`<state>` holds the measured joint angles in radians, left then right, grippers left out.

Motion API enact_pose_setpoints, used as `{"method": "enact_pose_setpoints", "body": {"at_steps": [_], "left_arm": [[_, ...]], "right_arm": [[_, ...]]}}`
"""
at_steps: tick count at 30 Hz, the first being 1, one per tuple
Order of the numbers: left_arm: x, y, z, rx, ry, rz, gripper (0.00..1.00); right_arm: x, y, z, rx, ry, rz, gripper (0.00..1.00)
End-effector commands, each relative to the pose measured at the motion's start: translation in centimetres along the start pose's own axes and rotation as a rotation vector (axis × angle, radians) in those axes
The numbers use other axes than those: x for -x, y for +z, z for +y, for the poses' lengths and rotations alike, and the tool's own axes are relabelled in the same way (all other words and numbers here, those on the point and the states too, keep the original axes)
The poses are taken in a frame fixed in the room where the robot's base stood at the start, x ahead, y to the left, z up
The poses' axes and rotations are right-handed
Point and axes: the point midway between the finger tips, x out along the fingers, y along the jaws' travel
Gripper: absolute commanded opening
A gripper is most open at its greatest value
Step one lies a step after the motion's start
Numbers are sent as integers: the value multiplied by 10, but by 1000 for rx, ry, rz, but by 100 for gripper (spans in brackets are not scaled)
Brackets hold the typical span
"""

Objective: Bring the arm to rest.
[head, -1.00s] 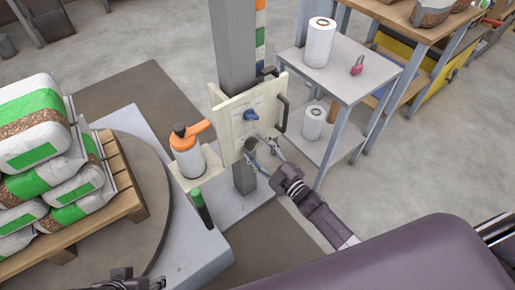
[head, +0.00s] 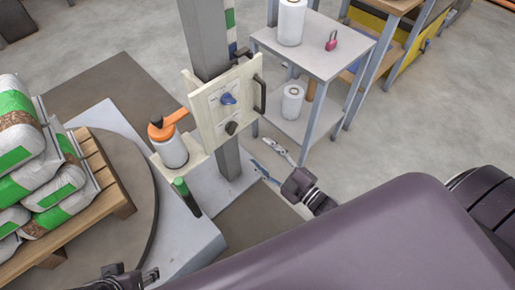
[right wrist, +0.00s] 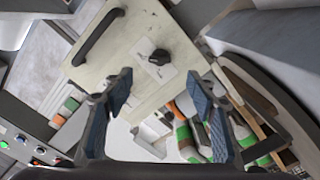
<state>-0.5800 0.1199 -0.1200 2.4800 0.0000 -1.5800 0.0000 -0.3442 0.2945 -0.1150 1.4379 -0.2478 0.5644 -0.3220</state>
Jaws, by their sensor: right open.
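My right gripper (head: 270,163) is open and empty, below and to the right of the cream control panel (head: 218,112) on the grey post.
Stacked bags (head: 35,180) lie on a pallet (head: 105,190) at left. A grey shelf table (head: 325,50) with white rolls stands behind.

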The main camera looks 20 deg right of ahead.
Motion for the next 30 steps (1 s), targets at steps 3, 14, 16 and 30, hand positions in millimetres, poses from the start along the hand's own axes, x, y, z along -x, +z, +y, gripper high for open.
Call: {"method": "enact_pose_setpoints", "body": {"at_steps": [3,14,16,30], "left_arm": [[0,0,0,0,0,0,40],[0,0,0,0,0,0,40],[0,0,0,0,0,0,40],[0,0,0,0,0,0,40]], "right_arm": [[1,0,0,0,0,0,52],[1,0,0,0,0,0,52],[0,0,0,-1,0,-3,52],[2,16,-2,-248,-47,-432,52]]}}
